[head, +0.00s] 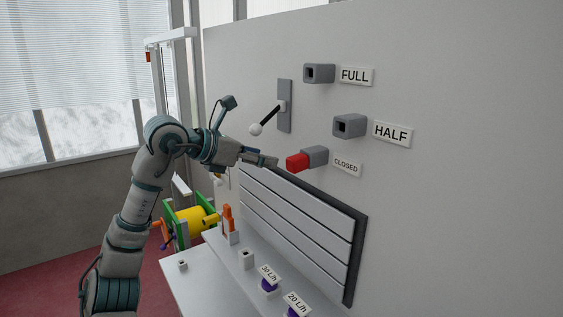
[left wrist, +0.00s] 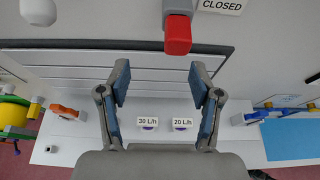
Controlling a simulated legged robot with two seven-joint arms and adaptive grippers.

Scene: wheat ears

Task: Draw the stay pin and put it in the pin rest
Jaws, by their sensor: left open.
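The stay pin shows as a red block-shaped grip (head: 297,162) seated in the grey socket (head: 316,155) beside the CLOSED label. It also shows in the left wrist view (left wrist: 178,36), at the top, beyond the fingertips. My left gripper (head: 262,160) is open and empty, just left of the red grip and apart from it. In the left wrist view its two fingers (left wrist: 158,78) stand wide apart. My right gripper is not in view.
Empty sockets stand at FULL (head: 319,73) and HALF (head: 350,125). A lever with a white knob (head: 256,129) juts from the wall above my left gripper.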

